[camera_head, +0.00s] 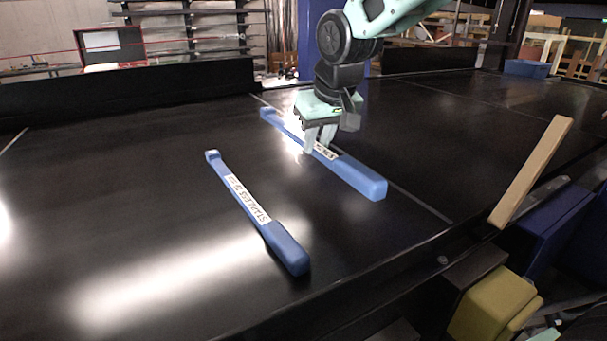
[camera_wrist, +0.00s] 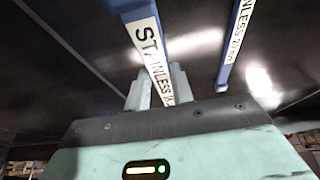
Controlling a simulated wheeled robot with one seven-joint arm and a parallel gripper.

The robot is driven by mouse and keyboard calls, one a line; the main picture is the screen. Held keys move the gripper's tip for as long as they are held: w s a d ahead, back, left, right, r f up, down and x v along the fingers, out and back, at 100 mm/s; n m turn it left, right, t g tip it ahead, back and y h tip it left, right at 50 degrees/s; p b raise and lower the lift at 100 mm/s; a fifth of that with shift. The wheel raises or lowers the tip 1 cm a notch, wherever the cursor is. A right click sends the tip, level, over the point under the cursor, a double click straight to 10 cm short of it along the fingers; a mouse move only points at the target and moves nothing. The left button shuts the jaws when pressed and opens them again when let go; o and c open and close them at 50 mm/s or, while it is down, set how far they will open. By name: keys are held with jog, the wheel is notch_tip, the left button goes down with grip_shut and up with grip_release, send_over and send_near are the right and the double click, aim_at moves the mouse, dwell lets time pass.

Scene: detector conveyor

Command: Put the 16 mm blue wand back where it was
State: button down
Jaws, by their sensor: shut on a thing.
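My gripper (camera_head: 319,140) is shut on a blue wand (camera_head: 362,181) at the middle of its length, over its white label. The wand is level, at or just above the black belt; I cannot tell if it touches. In the wrist view the same wand (camera_wrist: 148,38) runs between the fingers, its label starting "STAINLESS" and the size partly hidden. A second blue wand (camera_head: 278,240) lies on the belt to the left and nearer the camera, roughly parallel. It also shows in the wrist view (camera_wrist: 233,42). I cannot read either size surely.
The black conveyor belt (camera_head: 110,190) has pale lines across it, one beside the held wand. A wooden bar (camera_head: 531,172) stands at the right edge. A blue bin (camera_head: 527,69) is at the far right. Belt to the left is clear.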

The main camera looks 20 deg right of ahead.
aim_at(327, 154)
notch_tip(327, 154, down, 9)
jog(key=shift+f+p, duration=0.15)
jog(key=shift+p, duration=1)
jog(key=shift+f, duration=0.1)
jog(key=c, duration=1.2)
grip_release()
jog(key=b+v, duration=0.2)
jog(key=v, duration=1)
jog(key=shift+s, duration=0.1)
